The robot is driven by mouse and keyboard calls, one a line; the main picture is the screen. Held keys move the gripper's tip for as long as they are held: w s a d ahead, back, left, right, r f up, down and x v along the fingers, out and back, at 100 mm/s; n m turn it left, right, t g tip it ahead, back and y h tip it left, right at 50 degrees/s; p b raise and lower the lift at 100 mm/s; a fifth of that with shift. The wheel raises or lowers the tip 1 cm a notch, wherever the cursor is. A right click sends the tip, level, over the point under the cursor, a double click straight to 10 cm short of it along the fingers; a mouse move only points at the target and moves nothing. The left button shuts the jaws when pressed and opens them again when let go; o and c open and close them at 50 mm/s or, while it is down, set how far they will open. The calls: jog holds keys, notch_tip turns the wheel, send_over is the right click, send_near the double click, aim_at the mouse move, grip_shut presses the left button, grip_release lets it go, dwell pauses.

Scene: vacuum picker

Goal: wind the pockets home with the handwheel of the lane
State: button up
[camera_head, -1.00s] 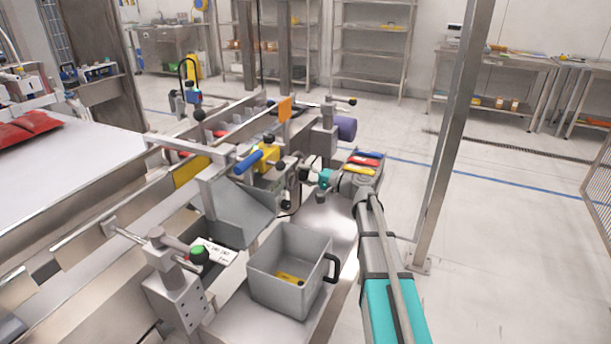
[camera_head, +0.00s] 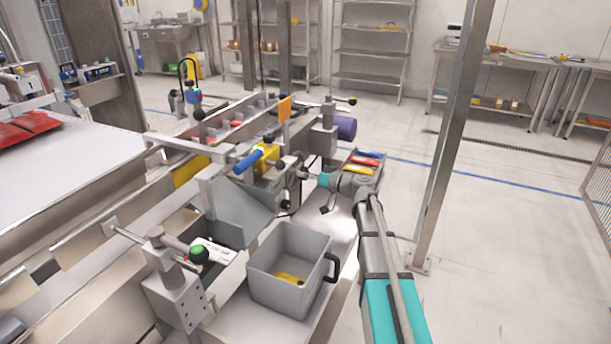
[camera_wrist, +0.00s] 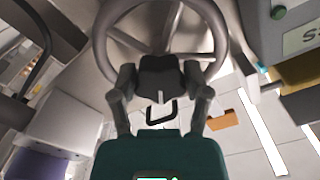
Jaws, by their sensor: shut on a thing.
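The grey handwheel (camera_wrist: 103,45) fills the top of the wrist view, with its round rim and spokes seen close up. In the head view the handwheel (camera_head: 297,169) is small and nearly edge-on, beside the yellow block on the lane. In the head view my gripper (camera_head: 307,177) reaches in from the right. The lane (camera_head: 228,131) runs behind the wheel, with small red pieces in it, partly hidden by rails.
A grey bin (camera_head: 290,262) with a black handle and yellow pieces stands in front. A post with a green knob (camera_head: 199,252) is left of it. A tray of coloured items (camera_head: 363,162) lies behind my wrist. A steel upright (camera_head: 450,150) stands right of my arm.

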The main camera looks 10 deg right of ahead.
jog(key=n, duration=0.6)
jog(key=shift+s+a+f, duration=0.1)
jog(key=shift+n, duration=0.3)
jog(key=o, duration=1.1)
jog(key=shift+o, duration=0.2)
jog(key=v, duration=1.2)
